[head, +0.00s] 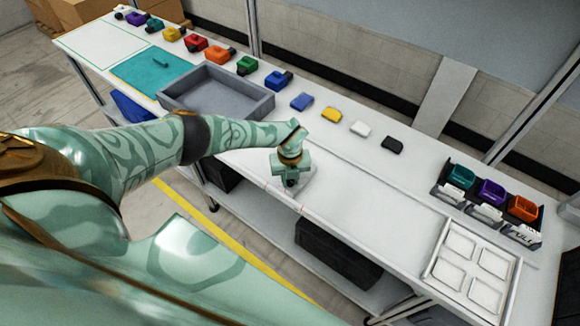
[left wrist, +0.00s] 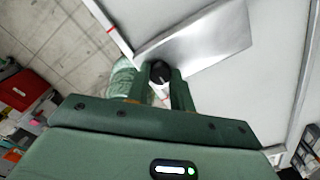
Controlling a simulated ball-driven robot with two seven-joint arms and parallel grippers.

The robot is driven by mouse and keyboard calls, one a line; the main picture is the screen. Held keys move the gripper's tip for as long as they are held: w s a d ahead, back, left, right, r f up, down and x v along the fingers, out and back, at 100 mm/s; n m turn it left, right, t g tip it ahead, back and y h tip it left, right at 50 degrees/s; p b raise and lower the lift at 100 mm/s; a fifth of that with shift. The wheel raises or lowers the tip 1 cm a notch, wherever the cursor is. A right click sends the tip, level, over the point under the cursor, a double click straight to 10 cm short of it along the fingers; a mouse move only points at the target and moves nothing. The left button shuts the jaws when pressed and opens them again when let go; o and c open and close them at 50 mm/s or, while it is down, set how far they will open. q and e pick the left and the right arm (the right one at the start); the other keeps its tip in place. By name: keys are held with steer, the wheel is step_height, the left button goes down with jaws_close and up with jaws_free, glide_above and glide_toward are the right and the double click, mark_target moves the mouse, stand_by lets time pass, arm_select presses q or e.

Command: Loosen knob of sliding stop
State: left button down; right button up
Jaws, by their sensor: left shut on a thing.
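The sliding stop is a pale metal plate (left wrist: 205,42) lying on the white table near its front edge. Its black round knob (left wrist: 160,72) sits between the fingers of my left gripper (left wrist: 160,85), which is shut on it. In the head view my left gripper (head: 291,182) points down at the table's front edge and hides most of the stop (head: 308,180) and its knob. My right gripper is not in view.
A grey tray (head: 262,101) stands left of the gripper. Colored blocks line the back edge. A white four-pocket pallet (head: 430,272) and a black rack (head: 540,236) are at the right.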

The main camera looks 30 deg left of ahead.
arm_select(q)
steer(key=shift+w+r, duration=0.1)
steer(key=c, duration=1.2)
jaws_free()
step_height(320, 180, up, 6)
steer(key=shift+r+p, duration=0.2)
steer(key=shift+p, duration=1.05)
step_height(320, 180, up, 10)
steer(key=shift+p, duration=0.3)
steer(key=shift+f, duration=0.1)
